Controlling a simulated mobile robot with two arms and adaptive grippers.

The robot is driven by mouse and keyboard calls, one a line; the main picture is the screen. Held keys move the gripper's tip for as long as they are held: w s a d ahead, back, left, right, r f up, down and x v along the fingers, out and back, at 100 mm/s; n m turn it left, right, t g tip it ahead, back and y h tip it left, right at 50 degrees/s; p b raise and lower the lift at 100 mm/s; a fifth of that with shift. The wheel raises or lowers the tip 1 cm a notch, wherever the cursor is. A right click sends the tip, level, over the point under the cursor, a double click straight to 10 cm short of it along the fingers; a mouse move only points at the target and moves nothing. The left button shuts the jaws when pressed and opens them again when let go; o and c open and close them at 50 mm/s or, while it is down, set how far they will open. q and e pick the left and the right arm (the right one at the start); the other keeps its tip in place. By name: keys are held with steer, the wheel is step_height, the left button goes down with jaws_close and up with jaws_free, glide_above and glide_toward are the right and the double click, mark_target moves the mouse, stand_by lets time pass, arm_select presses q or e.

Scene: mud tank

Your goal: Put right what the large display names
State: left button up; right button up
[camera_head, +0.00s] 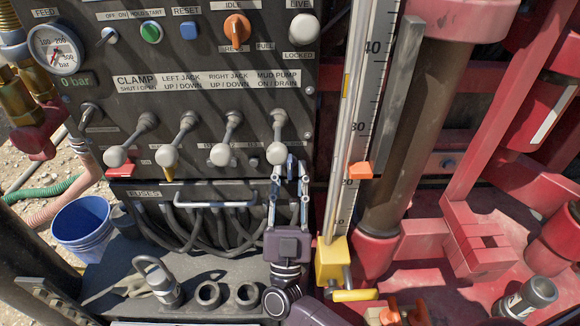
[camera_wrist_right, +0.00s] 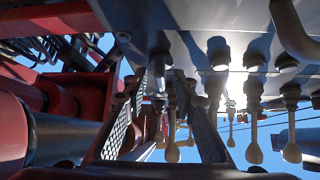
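The large display is not in view, so what it names cannot be read. A dark control panel (camera_head: 215,85) fills the upper left of the head view. Its lever row carries clamp (camera_head: 116,157), left jack (camera_head: 167,155), right jack (camera_head: 221,154) and mud pump (camera_head: 277,153) levers with pale knobs. My right gripper (camera_head: 289,168) points up at the panel, its fingers spread, by the mud pump lever's knob. In the wrist view the fingers (camera_wrist_right: 162,95) are also apart, with several pale-knobbed levers beyond; contact cannot be told. My left gripper is not in view.
An upright scale (camera_head: 362,90) with an orange marker (camera_head: 360,170) stands close right of the gripper. Red rig frames (camera_head: 480,235) fill the right. Cables (camera_head: 200,225) hang below the panel. A shackle (camera_head: 160,283) and rings (camera_head: 245,294) lie on the shelf; a blue bucket (camera_head: 82,222) stands left.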

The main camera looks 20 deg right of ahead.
steer(key=shift+r, duration=0.1)
jaws_close()
steer(key=shift+h, duration=0.3)
steer(key=m, duration=0.1)
steer(key=m+g+h+b, duration=0.1)
steer(key=shift+f+m+h+b, duration=0.25)
steer(key=shift+m+h+b, duration=0.05)
steer(key=shift+r+m+g+h+b, duration=0.1)
steer(key=shift+m+g+h+b, duration=0.25)
steer(key=shift+m+g+h, duration=0.5)
steer(key=shift+r+m+g+h+b, duration=0.1)
steer(key=shift+m+g+h+b, duration=0.25)
steer(key=shift+m+h, duration=0.55)
steer(key=shift+m+y, duration=0.25)
jaws_free()
steer(key=shift+w, duration=0.1)
